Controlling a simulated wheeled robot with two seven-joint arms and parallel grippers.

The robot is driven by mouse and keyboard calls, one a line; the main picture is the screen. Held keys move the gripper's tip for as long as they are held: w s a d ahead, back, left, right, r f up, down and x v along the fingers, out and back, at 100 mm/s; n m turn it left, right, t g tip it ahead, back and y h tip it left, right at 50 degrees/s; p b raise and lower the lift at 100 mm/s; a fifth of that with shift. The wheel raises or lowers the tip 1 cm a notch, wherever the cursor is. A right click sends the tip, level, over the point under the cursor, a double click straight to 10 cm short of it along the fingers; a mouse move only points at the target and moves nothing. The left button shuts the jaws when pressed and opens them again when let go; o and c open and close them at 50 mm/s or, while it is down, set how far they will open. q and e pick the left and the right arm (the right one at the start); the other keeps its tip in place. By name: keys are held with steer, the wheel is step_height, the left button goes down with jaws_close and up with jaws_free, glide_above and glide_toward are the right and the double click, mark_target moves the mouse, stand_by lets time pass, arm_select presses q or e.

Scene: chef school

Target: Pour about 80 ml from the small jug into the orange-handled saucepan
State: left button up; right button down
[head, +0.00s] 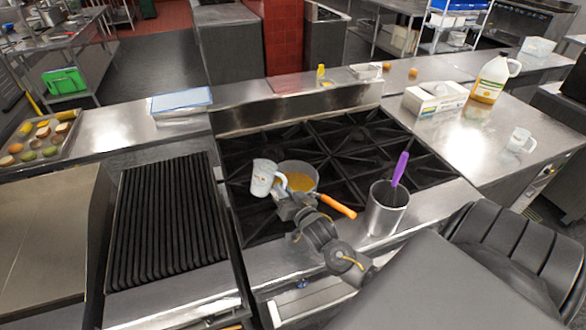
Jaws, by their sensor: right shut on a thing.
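My right gripper (286,200) is shut on a small whitish jug (263,178) and holds it over the stove, at the left side of the saucepan (316,181). The jug looks close to upright with a slight tilt; no stream of liquid can be made out. The saucepan stands on the black burner grates with yellow-orange content inside. Its orange handle (338,206) points to the lower right. My gripper covers part of the pan's near left side and hides its own fingertips. My left gripper is not in view.
A steel pot (386,210) with a purple-handled utensil (400,168) stands right of the pan. A ribbed grill (170,220) lies left. A clear jug (519,140), a large bottle (493,80) and a white box (435,98) stand on the right counter. The rear grates are clear.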

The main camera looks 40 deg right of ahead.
steer(key=shift+d+r+m, duration=0.35)
steer(key=shift+d+m, duration=0.1)
steer(key=shift+m, duration=0.55)
steer(key=shift+d+f+m+y, duration=0.15)
steer(key=shift+f+m, duration=0.25)
steer(key=shift+m, duration=0.85)
steer(key=shift+a+f+m+y, duration=0.15)
steer(key=shift+f+m, duration=0.2)
steer(key=shift+m, duration=0.9)
steer(key=shift+a+r+m, duration=0.1)
steer(key=shift+r+m, duration=0.25)
steer(key=shift+m, duration=0.45)
steer(key=shift+f+m+b, duration=0.2)
steer(key=shift+m+b, duration=0.1)
steer(key=shift+b, duration=0.1)
steer(key=shift+a+f+m+b, duration=0.15)
steer(key=shift+f+m+b, duration=0.05)
steer(key=shift+m+b, duration=0.25)
steer(key=shift+d+r+m+p, duration=0.35)
steer(key=shift+d+m+p, duration=0.3)
steer(key=shift+m, duration=0.1)
